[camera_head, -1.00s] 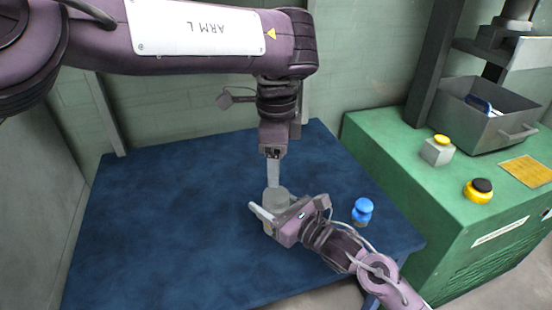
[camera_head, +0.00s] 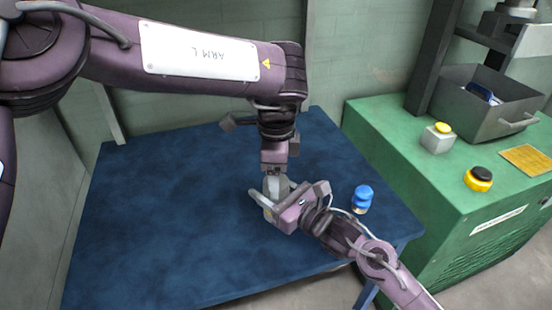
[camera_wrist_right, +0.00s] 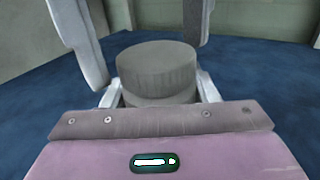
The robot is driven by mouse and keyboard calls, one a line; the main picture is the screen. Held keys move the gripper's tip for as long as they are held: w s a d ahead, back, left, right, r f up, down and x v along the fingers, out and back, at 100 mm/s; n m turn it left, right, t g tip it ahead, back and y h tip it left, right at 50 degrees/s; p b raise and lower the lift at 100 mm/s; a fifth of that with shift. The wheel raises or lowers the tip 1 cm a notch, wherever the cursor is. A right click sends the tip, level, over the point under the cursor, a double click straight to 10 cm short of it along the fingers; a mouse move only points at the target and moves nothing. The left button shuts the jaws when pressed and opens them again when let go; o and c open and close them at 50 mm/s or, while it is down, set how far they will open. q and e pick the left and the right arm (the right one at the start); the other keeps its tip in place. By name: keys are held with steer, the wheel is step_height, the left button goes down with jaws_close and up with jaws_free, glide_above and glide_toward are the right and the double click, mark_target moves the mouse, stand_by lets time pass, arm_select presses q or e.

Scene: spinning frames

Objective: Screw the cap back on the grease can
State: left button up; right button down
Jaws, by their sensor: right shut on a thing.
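The grease can (camera_wrist_right: 155,99) is a grey cylinder that stands on the blue table, and my right gripper (camera_head: 272,205) is shut on its body from the side. The wide grey ribbed cap (camera_wrist_right: 157,66) sits on top of the can in the right wrist view; whether it is screwed tight cannot be told. My left gripper (camera_head: 276,184) points down from above at the can. Its two fingers stand apart on either side of the cap in the right wrist view, with a visible gap at the left one. In the head view the grippers largely hide the can.
A blue-capped small bottle (camera_head: 362,198) stands on the blue table (camera_head: 160,215), right of my right gripper. A green cabinet (camera_head: 400,135) at the right bears a grey bin (camera_head: 480,110), a yellow button box (camera_head: 437,138) and a yellow-and-black knob (camera_head: 479,179). The table's left side is clear.

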arm_select(q)
steer(key=shift+f, duration=0.45)
steer(key=c, duration=1)
steer(key=m, duration=0.5)
steer(key=shift+m, duration=0.3)
steer(key=m, duration=0.8)
steer(key=shift+m, duration=0.4)
steer(key=m, duration=0.5)
